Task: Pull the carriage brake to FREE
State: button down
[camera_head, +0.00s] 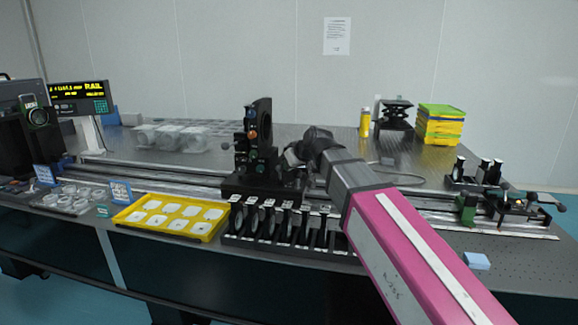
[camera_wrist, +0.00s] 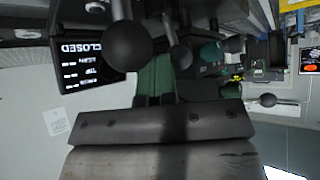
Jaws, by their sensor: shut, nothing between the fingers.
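A carriage with a black base (camera_head: 240,184) sits on the long rail and bears a tall dark ring mount (camera_head: 263,115). My gripper (camera_head: 292,154) is just right of this mount, and its fingertips are hard to make out against the dark parts. In the wrist view, a large black ball knob on a stem (camera_wrist: 127,45) is close to the camera, and a smaller ball knob (camera_wrist: 181,57) is beside it. I cannot tell which knob is the brake, or whether my gripper touches one. No FREE mark is readable. My gripper is shut and empty.
An inverted display reading CLOSED (camera_wrist: 90,55) shows in the wrist view. A row of black holders (camera_head: 285,248) and a yellow tray (camera_head: 130,217) lie in front of the rail. Another carriage with ball knobs (camera_head: 515,208) stands at right. Yellow-green boxes (camera_head: 438,127) stand behind.

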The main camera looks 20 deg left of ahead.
jog(key=shift+r, duration=0.8)
